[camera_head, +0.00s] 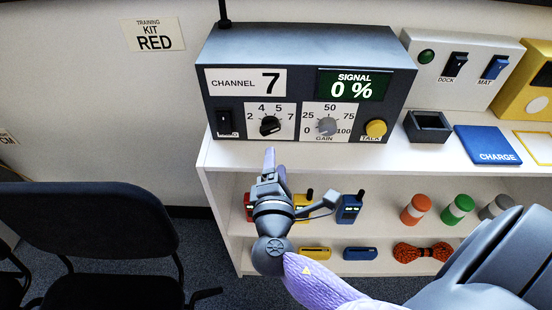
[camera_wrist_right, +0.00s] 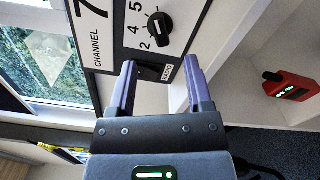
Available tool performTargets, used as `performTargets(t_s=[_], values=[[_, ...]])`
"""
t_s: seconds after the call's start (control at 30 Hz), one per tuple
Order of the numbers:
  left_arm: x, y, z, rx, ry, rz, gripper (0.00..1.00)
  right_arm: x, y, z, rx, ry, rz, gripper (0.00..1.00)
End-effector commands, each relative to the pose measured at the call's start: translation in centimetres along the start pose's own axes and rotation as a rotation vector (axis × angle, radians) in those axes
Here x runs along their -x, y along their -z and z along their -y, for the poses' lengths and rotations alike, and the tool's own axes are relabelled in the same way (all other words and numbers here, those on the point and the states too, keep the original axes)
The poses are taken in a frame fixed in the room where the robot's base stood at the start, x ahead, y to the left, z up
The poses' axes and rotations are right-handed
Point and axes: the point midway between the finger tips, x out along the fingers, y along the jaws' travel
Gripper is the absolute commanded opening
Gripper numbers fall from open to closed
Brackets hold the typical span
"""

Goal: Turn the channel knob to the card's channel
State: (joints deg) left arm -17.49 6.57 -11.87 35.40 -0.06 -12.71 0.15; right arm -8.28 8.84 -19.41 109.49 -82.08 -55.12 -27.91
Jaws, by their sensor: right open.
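The channel knob (camera_head: 270,125) is a black dial on the front of the grey radio (camera_head: 300,50), with 2, 4, 5 and 7 printed around it. I cannot tell surely which number it points to. The channel card (camera_head: 246,82) above reads 7. My right gripper (camera_head: 273,160) is open and empty, in front of and below the knob. In the right wrist view its two fingers (camera_wrist_right: 160,65) are apart, short of the panel, with the black power switch (camera_wrist_right: 150,71) seen between them. The knob (camera_wrist_right: 159,30) lies beyond the fingertips, untouched. My left gripper is not in view.
The gain knob (camera_head: 326,126) and yellow talk button (camera_head: 375,129) sit right of the channel knob. The signal display (camera_head: 353,85) reads 0 %. A black tray (camera_head: 427,127) and blue charge pad (camera_head: 487,145) lie further right. Handhelds stand on the shelf below.

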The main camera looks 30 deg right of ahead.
Motion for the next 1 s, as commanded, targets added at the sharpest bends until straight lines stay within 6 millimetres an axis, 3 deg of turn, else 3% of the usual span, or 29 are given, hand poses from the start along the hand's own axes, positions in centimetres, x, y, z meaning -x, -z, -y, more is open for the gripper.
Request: performTargets(t_s=[0.07,0.2,0.33,0.47,0.8,1.0], values=[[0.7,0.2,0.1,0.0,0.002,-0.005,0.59,-0.1,-0.1,-0.5,0.005,-0.007,-0.017,0.65],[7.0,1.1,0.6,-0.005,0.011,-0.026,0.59,-0.2,-1.3,-3.2,0.069,-0.036,-0.217,0.65],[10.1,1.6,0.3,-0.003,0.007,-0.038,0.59,-0.2,-2.8,-2.3,0.13,0.004,-0.357,0.65],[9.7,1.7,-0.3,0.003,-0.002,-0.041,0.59,-1.2,-2.5,-0.8,0.144,0.024,-0.389,0.65],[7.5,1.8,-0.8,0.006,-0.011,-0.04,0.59,-8.0,0.5,-0.1,0.141,0.024,-0.386,0.65],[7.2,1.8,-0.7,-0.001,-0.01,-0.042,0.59,-9.3,0.9,-0.2,0.139,0.025,-0.387,0.65]])
